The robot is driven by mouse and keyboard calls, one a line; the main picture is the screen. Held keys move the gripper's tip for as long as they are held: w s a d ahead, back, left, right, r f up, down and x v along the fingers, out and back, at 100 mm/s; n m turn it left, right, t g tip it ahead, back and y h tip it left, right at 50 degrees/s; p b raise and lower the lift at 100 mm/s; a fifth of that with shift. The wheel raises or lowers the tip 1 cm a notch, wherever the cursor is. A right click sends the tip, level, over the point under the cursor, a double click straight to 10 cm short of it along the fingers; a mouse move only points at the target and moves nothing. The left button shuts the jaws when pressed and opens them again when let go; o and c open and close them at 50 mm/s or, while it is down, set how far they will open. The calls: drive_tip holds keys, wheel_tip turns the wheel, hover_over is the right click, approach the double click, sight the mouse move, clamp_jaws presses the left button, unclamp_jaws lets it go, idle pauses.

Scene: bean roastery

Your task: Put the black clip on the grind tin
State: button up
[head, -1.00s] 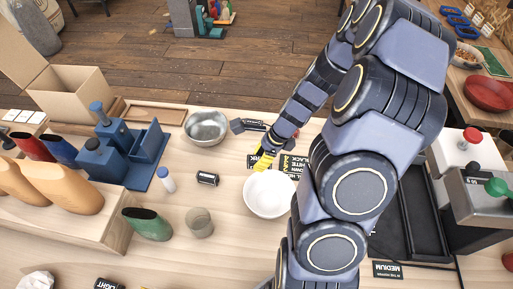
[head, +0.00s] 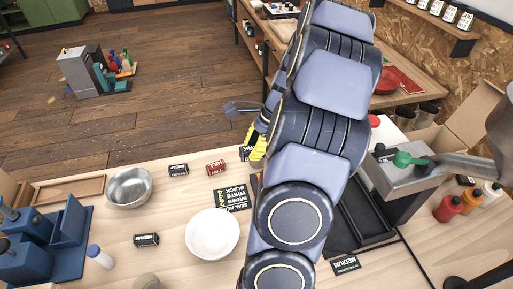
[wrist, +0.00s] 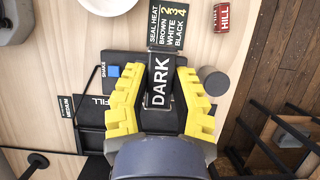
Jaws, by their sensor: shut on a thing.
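In the wrist view the yellow fingers of my gripper (wrist: 160,100) are shut on a black piece lettered DARK (wrist: 160,80), which looks like the black clip. Its lower part is hard to make out against the dark surfaces. In the head view my gripper (head: 254,143) is at the far table edge, mostly hidden behind my arm, with part of the black piece (head: 246,154) showing beside it. A black tin with a pale label (head: 178,170) lies at the far edge, and another black tin (head: 146,240) lies nearer. I cannot read which is the grind tin.
A red tin lettered HILL (head: 215,168) lies beside the far black tin. A steel bowl (head: 129,187), a white bowl (head: 212,234) and a blue rack (head: 62,240) stand on the table. A black tray (head: 352,222) is at right. Bare wood lies between the bowls.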

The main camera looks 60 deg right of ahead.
drive_tip(key=shift+s+d+r, duration=0.3)
drive_tip(key=shift+s+d, duration=0.05)
drive_tip(key=shift+d, duration=0.55)
drive_tip(key=w+d+f, duration=0.2)
drive_tip(key=d+f, duration=0.1)
drive_tip(key=w+d+f, duration=0.2)
drive_tip(key=d+f, duration=0.1)
drive_tip(key=d, duration=0.1)
drive_tip(key=w+d+f, duration=0.2)
drive_tip(key=d+f, duration=0.1)
drive_tip(key=d, duration=0.1)
drive_tip(key=shift+w+d+f, duration=0.1)
drive_tip(key=shift+w+d, duration=0.05)
drive_tip(key=shift+w, duration=0.25)
drive_tip(key=shift+w+d+f, duration=0.15)
drive_tip(key=shift+f, duration=1.6)
drive_tip(key=shift+f, duration=0.1)
drive_tip(key=o, duration=0.7)
